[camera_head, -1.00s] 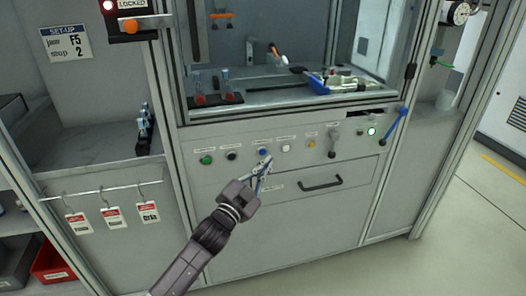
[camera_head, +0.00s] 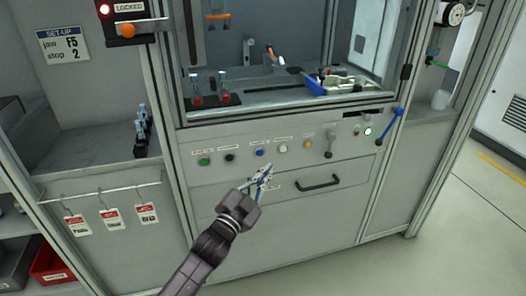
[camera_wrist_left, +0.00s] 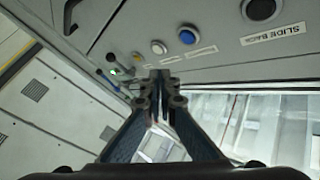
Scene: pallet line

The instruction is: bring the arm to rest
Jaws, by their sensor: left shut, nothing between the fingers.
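My left arm comes in from the bottom of the head view. Its gripper (camera_head: 264,174) is shut and empty, in front of the machine's front panel, just below the blue button (camera_head: 260,153) and the white button (camera_head: 283,149). In the left wrist view the gripper's fingertips (camera_wrist_left: 161,82) meet in the middle. The blue button (camera_wrist_left: 187,37) and white button (camera_wrist_left: 158,47) show beyond them, apart from the fingers. My right gripper does not show.
The panel also has a green button (camera_head: 204,161), a black button (camera_head: 229,157), a yellow button (camera_head: 308,144) and a grey lever (camera_head: 330,140). A drawer handle (camera_head: 318,183) lies below. A blue handle (camera_head: 390,126) sticks out at right. Tags (camera_head: 112,217) hang at left. Floor at right is clear.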

